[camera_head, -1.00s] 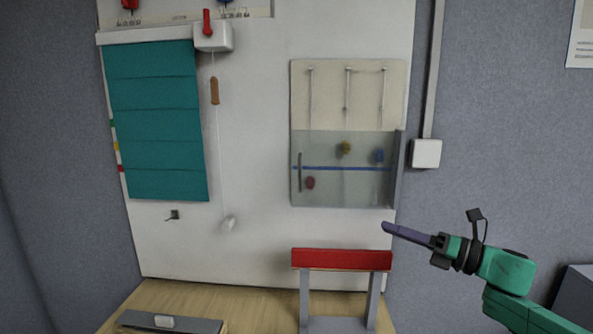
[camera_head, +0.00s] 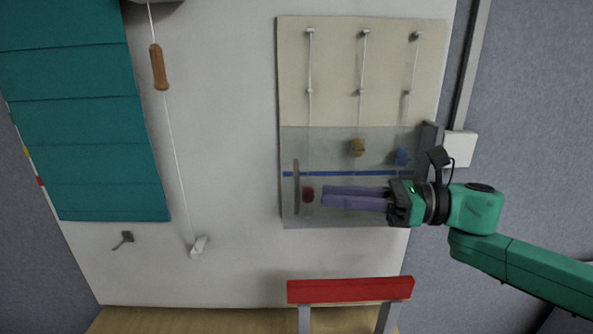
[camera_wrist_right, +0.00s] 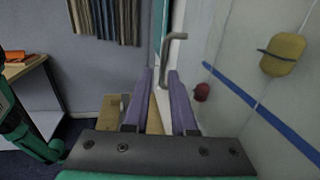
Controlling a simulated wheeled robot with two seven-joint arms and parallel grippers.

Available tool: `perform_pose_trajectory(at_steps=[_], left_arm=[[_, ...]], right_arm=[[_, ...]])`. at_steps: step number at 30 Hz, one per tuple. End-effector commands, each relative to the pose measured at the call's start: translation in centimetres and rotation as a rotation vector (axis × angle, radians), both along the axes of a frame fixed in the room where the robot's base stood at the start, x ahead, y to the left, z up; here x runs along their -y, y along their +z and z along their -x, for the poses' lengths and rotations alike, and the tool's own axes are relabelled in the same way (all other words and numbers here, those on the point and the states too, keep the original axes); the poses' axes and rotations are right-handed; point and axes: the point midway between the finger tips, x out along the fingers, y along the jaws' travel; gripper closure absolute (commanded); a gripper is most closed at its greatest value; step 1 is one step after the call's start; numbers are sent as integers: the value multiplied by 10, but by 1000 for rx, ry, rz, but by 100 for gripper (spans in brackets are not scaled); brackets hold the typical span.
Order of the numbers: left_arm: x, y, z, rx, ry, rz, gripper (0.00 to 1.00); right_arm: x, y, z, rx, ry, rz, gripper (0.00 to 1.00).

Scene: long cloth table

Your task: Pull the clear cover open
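The clear cover (camera_head: 335,214) is a see-through panel with a blue stripe, over the lower part of a cream board on the wall. Its grey bar handle (camera_head: 296,187) stands upright near the left edge. It also shows in the right wrist view (camera_wrist_right: 167,75), ahead of the fingertips and roughly in line with the gap between them. My right gripper (camera_head: 323,197) is in front of the cover, its purple fingers pointing left toward the handle. The fingers are apart with nothing between them, and short of the handle. My left gripper is not in view.
Red (camera_head: 308,194), yellow (camera_head: 357,147) and blue (camera_head: 402,156) pieces show behind the cover. A red-topped stand (camera_head: 350,290) is below. A cord with a wooden handle (camera_head: 159,67) and a teal blind (camera_head: 85,110) are to the left. Wall between blind and cover is mostly clear.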

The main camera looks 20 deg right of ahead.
Motion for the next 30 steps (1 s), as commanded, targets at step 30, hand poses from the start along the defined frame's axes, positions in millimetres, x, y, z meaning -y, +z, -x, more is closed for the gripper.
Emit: perform_pose_trajectory(at_steps=[30], left_arm=[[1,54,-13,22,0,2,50]], right_arm=[[-63,0,-30,0,-2,0,100]])
